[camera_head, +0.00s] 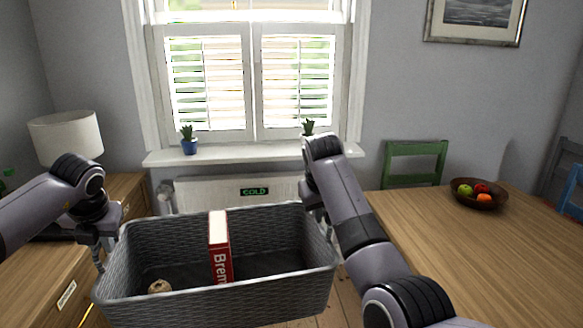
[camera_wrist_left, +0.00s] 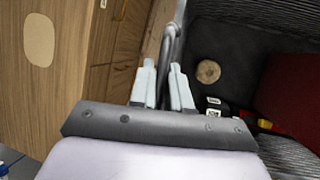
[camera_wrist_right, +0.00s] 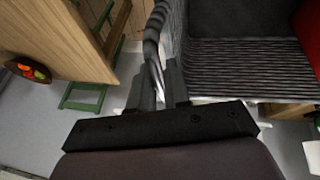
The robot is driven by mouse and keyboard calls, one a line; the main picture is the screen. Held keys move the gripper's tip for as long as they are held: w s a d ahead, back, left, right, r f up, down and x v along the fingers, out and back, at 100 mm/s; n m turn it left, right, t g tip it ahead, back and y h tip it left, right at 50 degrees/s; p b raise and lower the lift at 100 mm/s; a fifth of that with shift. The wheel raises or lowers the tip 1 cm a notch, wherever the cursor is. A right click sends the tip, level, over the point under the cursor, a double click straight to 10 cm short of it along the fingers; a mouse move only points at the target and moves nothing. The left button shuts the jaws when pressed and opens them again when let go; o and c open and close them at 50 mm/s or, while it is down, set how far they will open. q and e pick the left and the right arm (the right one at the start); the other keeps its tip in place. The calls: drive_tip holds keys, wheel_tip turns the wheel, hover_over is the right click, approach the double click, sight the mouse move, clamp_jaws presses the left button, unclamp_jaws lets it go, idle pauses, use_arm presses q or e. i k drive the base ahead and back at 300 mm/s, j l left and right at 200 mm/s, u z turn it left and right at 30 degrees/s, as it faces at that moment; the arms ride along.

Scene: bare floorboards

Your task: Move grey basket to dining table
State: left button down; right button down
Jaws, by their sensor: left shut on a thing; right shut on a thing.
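The grey woven basket (camera_head: 215,299) hangs level between my two arms in the head view, with a red and white box (camera_head: 220,250) standing in it and a small round tan item (camera_head: 160,286) on its bottom. My left gripper (camera_wrist_left: 168,72) is shut on the basket's left rim. My right gripper (camera_wrist_right: 160,75) is shut on the basket's right rim; in the head view my arm partly hides that side. The wooden dining table (camera_head: 470,255) is to the right of the basket, apart from it; its edge also shows in the right wrist view (camera_wrist_right: 60,40).
A bowl of fruit (camera_head: 479,195) stands on the table's far part; the nearer tabletop is clear. A green chair (camera_head: 415,163) is behind the table, a blue chair (camera_head: 572,190) at its right. A wooden sideboard (camera_head: 40,290) with a lamp (camera_head: 66,138) is left. A radiator (camera_head: 235,193) is ahead.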

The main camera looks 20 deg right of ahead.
sight(553, 279)
drive_tip(key=i+z, duration=0.3)
drive_tip(key=i, duration=0.15)
drive_tip(key=i+z, duration=0.3)
drive_tip(key=z, duration=0.15)
drive_tip(key=i+z, duration=0.3)
drive_tip(key=z, duration=0.15)
drive_tip(key=i+z, duration=0.1)
drive_tip(key=z, duration=0.15)
drive_tip(key=i+z, duration=0.4)
drive_tip(key=z, duration=0.2)
drive_tip(key=i+l+z, duration=0.1)
drive_tip(key=z, duration=0.25)
drive_tip(key=i+z, duration=0.35)
drive_tip(key=k+j, duration=0.05)
drive_tip(key=k, duration=0.05)
